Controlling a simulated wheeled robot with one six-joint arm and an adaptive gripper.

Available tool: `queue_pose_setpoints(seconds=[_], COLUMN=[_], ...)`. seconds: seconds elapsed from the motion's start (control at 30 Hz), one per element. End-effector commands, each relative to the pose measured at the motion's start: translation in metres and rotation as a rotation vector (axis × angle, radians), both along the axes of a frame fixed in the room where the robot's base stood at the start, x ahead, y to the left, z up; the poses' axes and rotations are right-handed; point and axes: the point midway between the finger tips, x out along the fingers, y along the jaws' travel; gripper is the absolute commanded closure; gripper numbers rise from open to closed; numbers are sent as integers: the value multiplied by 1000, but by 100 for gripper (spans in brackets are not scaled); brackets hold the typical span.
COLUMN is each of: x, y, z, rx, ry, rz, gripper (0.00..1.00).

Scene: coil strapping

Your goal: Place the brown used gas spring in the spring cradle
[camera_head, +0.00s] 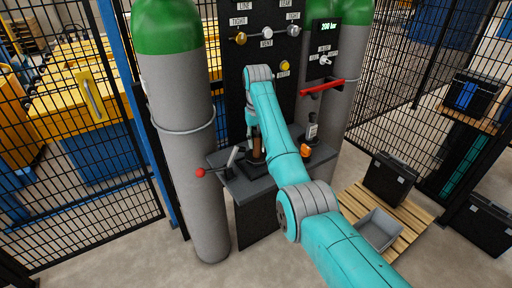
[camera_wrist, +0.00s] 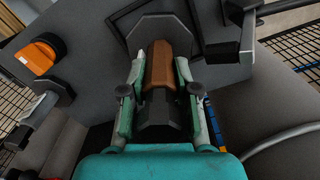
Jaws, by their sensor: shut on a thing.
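The brown gas spring (camera_head: 257,147) is upright over the small grey bench between the two cylinders. It also shows in the wrist view (camera_wrist: 162,68), with a dark many-sided end nearest me. My gripper (camera_wrist: 160,85) is shut on the spring, one finger on each side. In the head view my arm partly hides the gripper and spring. A dark block (camera_wrist: 158,24), which looks like the spring cradle, is around or behind the spring's far end; it also shows in the head view (camera_head: 252,168). I cannot tell whether the spring is fully seated.
A lever with a red knob (camera_head: 200,172) sticks out left of the bench. An orange knob (camera_head: 305,150) and a dark upright item with a pale label (camera_head: 312,130) stand at right. Tall grey cylinders (camera_head: 182,110) flank the bench. A grey bin (camera_head: 379,229) sits on a pallet.

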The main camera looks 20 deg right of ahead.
Motion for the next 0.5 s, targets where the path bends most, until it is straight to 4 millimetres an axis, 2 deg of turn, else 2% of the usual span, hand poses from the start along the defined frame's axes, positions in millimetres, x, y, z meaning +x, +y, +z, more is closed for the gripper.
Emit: queue_pose_setpoints(seconds=[0.2,0.5], x=[-2,-2], y=[2,2], z=[-30,-32], rx=[0,0], ry=[-1,-2], rz=[0,0], gripper=[100,100])
